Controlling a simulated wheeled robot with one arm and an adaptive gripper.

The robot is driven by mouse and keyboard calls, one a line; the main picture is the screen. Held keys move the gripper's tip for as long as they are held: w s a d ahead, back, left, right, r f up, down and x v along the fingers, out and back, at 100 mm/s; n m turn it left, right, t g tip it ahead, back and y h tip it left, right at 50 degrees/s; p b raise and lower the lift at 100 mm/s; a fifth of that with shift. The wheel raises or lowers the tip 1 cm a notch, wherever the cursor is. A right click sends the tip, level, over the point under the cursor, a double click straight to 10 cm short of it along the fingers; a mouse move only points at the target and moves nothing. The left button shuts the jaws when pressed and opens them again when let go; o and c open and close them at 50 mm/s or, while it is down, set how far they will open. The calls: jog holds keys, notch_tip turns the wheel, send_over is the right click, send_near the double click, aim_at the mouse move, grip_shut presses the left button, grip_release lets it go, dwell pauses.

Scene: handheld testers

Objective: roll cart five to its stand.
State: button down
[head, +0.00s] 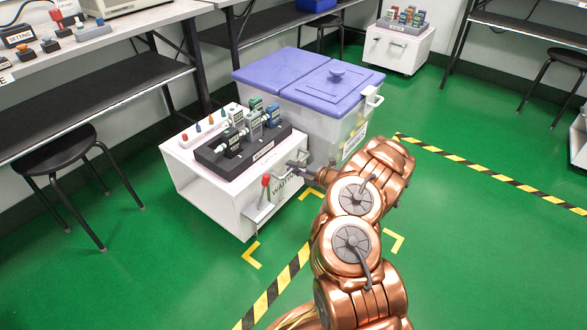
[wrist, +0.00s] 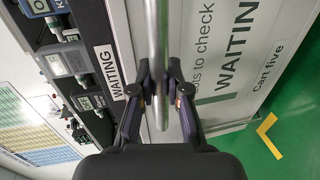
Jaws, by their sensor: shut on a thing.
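Cart five (head: 210,195) is a low white cart carrying handheld testers in a dark rack (head: 225,165), beside the lidded bin. Its white panel (wrist: 215,50) reads "WAITING" and "cart five" in the wrist view. My gripper (head: 304,170) is at the cart's near right side. In the wrist view my gripper (wrist: 160,80) is shut on the metal handle bar (wrist: 158,35), one finger on each side. Yellow floor corner marks (head: 251,256) lie near the cart, with another to the right (head: 394,241). My arm hides part of the floor between them.
A white bin with purple lids (head: 310,80) stands right behind the cart. A black stool (head: 60,150) and workbench (head: 110,75) are at left. Striped tape (head: 275,290) crosses the floor. Another loaded white cart (head: 397,48) stands at the back. Green floor is open at right.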

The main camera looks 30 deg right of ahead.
jog(key=c, duration=1.4)
grip_release()
jog(key=shift+w+a+r, duration=0.1)
jog(key=shift+w+a, duration=0.05)
jog(key=shift+a, duration=0.15)
jog(key=shift+o, duration=1.3)
jog(key=shift+d, duration=0.15)
jog(key=shift+d, duration=0.1)
jog(key=shift+s+d, duration=0.35)
jog(key=shift+s, duration=0.15)
jog(key=v, duration=1.1)
jog(key=shift+a, duration=0.15)
